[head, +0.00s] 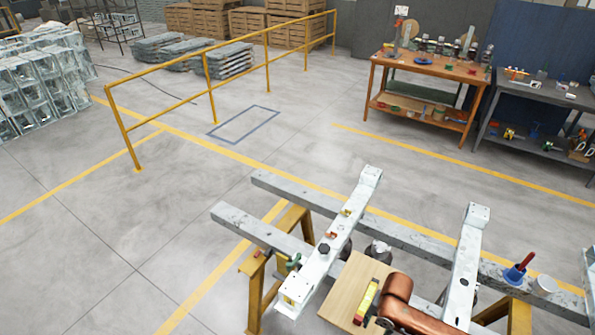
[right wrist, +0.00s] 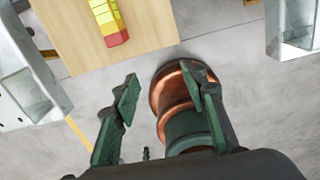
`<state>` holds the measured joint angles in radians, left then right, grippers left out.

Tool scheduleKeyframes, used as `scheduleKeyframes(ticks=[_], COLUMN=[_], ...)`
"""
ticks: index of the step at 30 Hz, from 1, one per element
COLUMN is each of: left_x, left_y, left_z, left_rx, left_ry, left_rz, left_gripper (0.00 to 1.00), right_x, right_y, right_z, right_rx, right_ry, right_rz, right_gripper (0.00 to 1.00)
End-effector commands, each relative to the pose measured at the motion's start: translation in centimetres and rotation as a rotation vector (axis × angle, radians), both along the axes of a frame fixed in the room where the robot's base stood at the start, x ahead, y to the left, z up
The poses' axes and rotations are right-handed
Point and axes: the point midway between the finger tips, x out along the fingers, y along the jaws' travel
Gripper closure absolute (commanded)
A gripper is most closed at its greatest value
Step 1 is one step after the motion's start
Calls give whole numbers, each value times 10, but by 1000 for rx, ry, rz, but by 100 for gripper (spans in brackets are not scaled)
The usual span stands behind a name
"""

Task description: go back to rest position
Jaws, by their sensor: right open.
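My right gripper (right wrist: 160,82) shows in the right wrist view with its two dark green fingers spread apart. It is open. A copper-coloured rounded part with a green end shows beneath and between the fingers, probably part of my own body; I cannot tell whether anything touches it. A wooden board (right wrist: 150,25) lies beyond the fingertips, with a yellow and red block (right wrist: 108,20) on it. In the head view the board (head: 345,290) and the block (head: 367,300) are at the lower middle, beside a copper-coloured arm link of mine. My left gripper is not in view.
White frame members (head: 325,255) and (head: 466,260) cross two grey beams (head: 410,238) on yellow trestles (head: 256,290). A blue and red tool (head: 517,272) stands at the right. A yellow railing (head: 205,70) and workbenches (head: 430,65) stand further back.

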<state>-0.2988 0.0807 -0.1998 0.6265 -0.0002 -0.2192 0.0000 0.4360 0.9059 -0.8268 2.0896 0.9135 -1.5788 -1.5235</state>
Motion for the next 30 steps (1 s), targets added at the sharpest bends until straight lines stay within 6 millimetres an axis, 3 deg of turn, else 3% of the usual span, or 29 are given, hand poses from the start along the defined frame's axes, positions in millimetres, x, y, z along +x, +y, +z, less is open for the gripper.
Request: scheduleKeyframes(ticks=[11,17,20,23,30], left_x=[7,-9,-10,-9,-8], left_y=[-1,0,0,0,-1], left_z=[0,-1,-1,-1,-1], left_rx=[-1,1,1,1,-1], left_ry=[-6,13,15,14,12], left_rz=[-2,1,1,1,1], left_gripper=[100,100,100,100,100], right_x=[-23,-38,-50,-66,-110], right_y=[37,59,62,50,-11], right_z=[-11,-12,-11,-9,-7], right_rx=[120,227,299,368,427], right_ry=[-41,-62,-67,-70,-97], right_rz=[-292,-599,-853,-1192,-1849], right_gripper=[60,60,60,60,60])
